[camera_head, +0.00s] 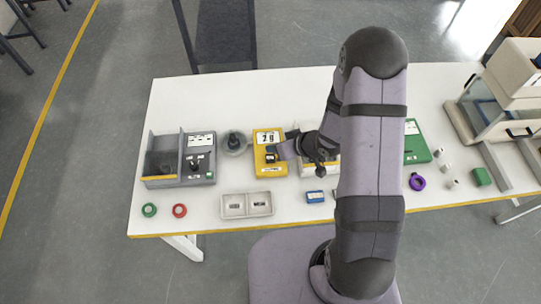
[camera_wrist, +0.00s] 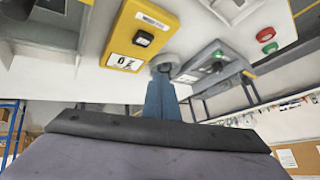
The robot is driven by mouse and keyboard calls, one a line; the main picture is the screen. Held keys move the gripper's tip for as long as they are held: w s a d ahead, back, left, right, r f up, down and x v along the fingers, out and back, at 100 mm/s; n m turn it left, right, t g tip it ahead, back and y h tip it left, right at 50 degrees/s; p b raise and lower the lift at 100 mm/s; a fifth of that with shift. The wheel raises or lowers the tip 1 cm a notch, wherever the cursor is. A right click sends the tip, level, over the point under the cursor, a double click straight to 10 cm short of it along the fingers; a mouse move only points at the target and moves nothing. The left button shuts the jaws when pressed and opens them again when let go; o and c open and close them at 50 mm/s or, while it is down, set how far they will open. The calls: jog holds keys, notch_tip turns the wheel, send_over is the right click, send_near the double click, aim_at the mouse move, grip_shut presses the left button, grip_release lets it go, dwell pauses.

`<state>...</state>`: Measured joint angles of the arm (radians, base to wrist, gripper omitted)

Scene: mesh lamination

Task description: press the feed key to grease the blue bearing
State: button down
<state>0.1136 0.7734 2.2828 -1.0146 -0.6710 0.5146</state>
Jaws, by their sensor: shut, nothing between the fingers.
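My gripper (camera_head: 285,150) is shut and empty, with its tip at the right edge of the yellow box (camera_head: 259,136) in the head view. The yellow box has a white label and a black key (camera_wrist: 144,39), clearest in the wrist view. Whether the tip touches the box, I cannot tell.
A round grey part (camera_head: 235,145) stands between machine and yellow box. A green ring (camera_head: 149,210) and red ring (camera_head: 180,211) lie in front. A green box (camera_head: 416,144) is partly behind my arm.

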jog(key=m, duration=0.8)
jog(key=w+r+m, duration=0.1)
jog(key=m, duration=0.6)
jog(key=w+m+t, duration=0.1)
jog(key=m, duration=0.7)
jog(key=shift+w+r+m, duration=0.2)
jog(key=shift+w+m, duration=0.05)
jog(key=shift+m, duration=0.05)
jog(key=shift+f, duration=0.15)
jog(key=b, duration=0.9)
send_over(273, 160)
notch_tip(273, 160, down, 6)
jog(key=shift+f, duration=0.1)
jog(key=shift+f+b, duration=0.45)
jog(key=shift+f, duration=0.7)
